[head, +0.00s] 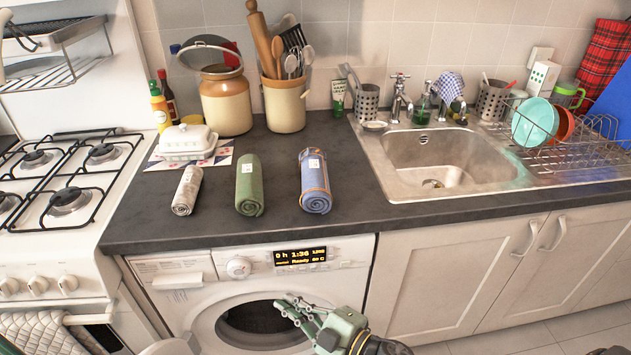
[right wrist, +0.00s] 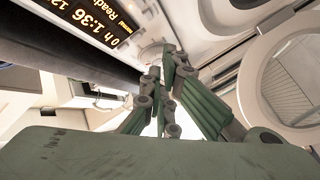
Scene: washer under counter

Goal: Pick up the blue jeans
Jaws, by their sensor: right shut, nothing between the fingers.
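The blue jeans (head: 315,188) lie rolled up on the dark counter, with orange stitching and a white tag. They are the rightmost of three rolled cloths, left of the sink. My right gripper (head: 287,305) is below the counter edge, in front of the washer door, well below and apart from the jeans. Its green fingers (right wrist: 165,90) are shut and empty, pointing away from the camera in the right wrist view. The jeans do not show in the right wrist view. My left gripper is not seen.
A green roll (head: 249,187) and a grey-beige roll (head: 187,191) lie left of the jeans. The washer (head: 160,268), with a lit display (head: 300,256), stands under the counter. Behind are a utensil crock (head: 285,105) and a jar (head: 226,103). The sink (head: 440,160) is right; the hob (head: 70,175) is left.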

